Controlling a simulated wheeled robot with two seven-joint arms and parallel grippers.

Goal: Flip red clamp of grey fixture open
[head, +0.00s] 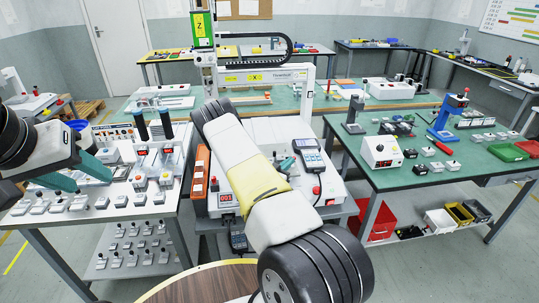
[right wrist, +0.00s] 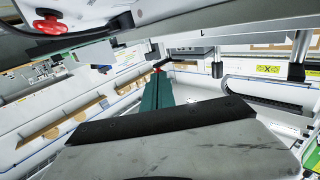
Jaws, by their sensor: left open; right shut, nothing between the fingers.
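My right gripper (right wrist: 157,92) shows in the right wrist view as teal fingers held together with nothing between them. A small red part (right wrist: 157,69) shows right at the fingertips; it may be the red clamp, but I cannot tell whether they touch. In the head view my right arm crosses the middle and covers much of the white gantry station (head: 330,187). The grey fixture cannot be made out in the head view. A small teal piece (head: 287,163) beside the arm looks like my right gripper's fingers. My left gripper (head: 93,183) is open and empty over the left table.
The left table (head: 150,222) carries many small grey and white parts. A handheld device (head: 309,155) and a red button (head: 316,190) are on the station right of my arm. A red emergency knob (right wrist: 50,25) is upper left in the right wrist view. The right table (head: 400,182) has free room.

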